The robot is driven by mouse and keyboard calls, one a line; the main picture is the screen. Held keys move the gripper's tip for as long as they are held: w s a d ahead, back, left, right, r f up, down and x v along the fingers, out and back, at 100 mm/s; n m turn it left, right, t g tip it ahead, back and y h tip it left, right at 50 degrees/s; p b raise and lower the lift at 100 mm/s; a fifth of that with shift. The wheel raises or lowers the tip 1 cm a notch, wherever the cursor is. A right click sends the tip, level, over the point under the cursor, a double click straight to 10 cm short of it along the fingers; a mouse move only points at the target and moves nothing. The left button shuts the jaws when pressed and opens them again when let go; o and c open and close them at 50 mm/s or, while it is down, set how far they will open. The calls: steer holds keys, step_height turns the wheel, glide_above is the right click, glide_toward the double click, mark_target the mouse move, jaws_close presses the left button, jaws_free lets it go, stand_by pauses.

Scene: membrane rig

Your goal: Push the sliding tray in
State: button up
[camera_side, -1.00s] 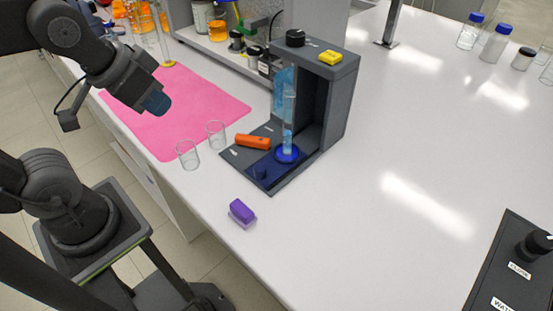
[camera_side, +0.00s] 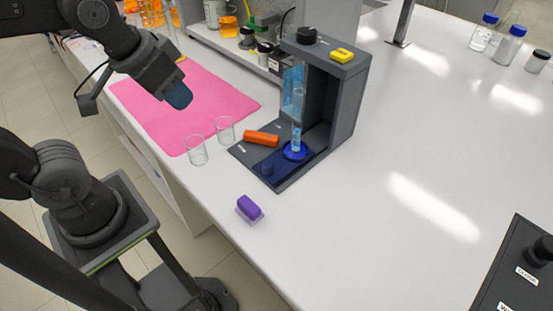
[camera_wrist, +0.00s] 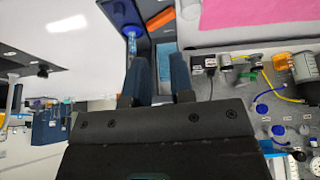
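The sliding tray (camera_side: 276,176) is dark blue, with a small knob (camera_side: 267,168) near its front. It lies on the base of the grey rig (camera_side: 345,95), sticking out in front of the upright housing. A blue round dish (camera_side: 295,151) with a clear tube (camera_side: 298,125) standing in it is at the tray's inner end. The dish also shows in the wrist view (camera_wrist: 132,31). My gripper (camera_side: 178,95) is above the pink mat, left of the rig and apart from the tray. In the wrist view my gripper (camera_wrist: 158,90) has its fingers apart with nothing held between them.
An orange block (camera_side: 262,138) lies on the rig base beside the tray. Two glass beakers (camera_side: 196,150) (camera_side: 225,130) stand left of the rig. A purple block (camera_side: 249,208) lies near the bench edge. A yellow block (camera_side: 342,55) sits on the housing.

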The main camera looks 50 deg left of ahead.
mark_target(268, 164)
steer(key=o, duration=0.4)
steer(key=w+d+g, duration=0.1)
steer(key=w, duration=0.1)
steer(key=w+d, duration=0.1)
steer(key=w, duration=0.1)
steer(key=w+d+g, duration=0.1)
steer(key=w+d, duration=0.1)
steer(key=shift+d+f+n+g, duration=0.1)
steer(key=shift+f+n+g, duration=0.1)
steer(key=shift+n+g, duration=0.1)
steer(key=shift+o, duration=0.6)
steer(key=w+d+f+n+g, duration=0.1)
steer(key=w+d+f+g, duration=0.1)
steer(key=w+d, duration=0.3)
steer(key=shift+d+f, duration=0.4)
steer(key=shift+f, duration=0.45)
step_height(268, 164, down, 14)
steer(key=shift+a+r, duration=0.1)
steer(key=shift+c, duration=0.4)
jaws_close()
